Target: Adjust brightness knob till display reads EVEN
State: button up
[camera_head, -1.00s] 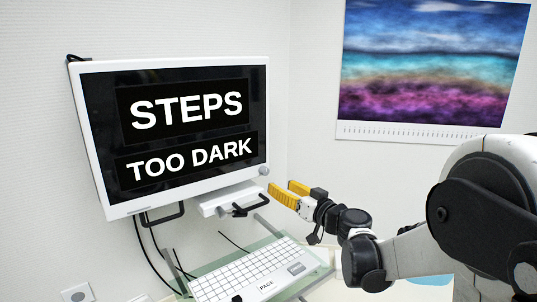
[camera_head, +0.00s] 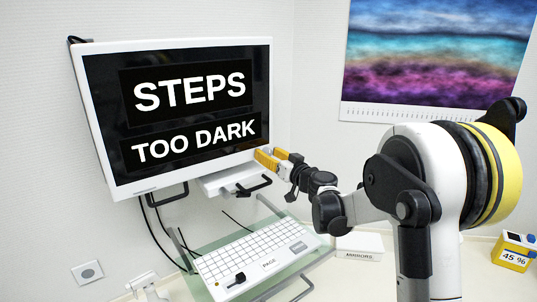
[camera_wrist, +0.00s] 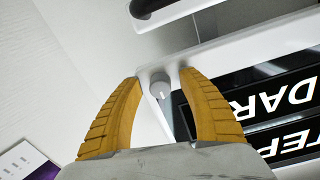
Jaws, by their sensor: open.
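The monitor (camera_head: 175,182) on the wall has a white frame. Its display (camera_head: 195,115) reads "STEPS" above "TOO DARK". The small round grey knob (camera_wrist: 160,89) is on the lower corner of the monitor frame, with a light mark on its face. My gripper (camera_head: 266,157), with yellow ribbed fingers, is at that corner and covers the knob in the head view. In the wrist view my gripper (camera_wrist: 163,76) is open, with one finger on each side of the knob and visible gaps. Part of the display text shows upside down there.
A white unit with a black handle (camera_head: 253,187) is below the monitor, close to my gripper. A keyboard tray (camera_head: 250,255) lies lower. A white box (camera_head: 360,246) and a yellow box (camera_head: 513,251) stand on the counter. A picture (camera_head: 435,60) hangs behind.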

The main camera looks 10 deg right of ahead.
grip_shut()
jog(key=shift+m, duration=0.3)
jog(key=m+b, duration=0.2)
jog(key=m, duration=0.1)
jog(key=shift+s+f, duration=0.1)
jog(key=shift+m+b, duration=1.05)
jog(key=shift+m, duration=1.35)
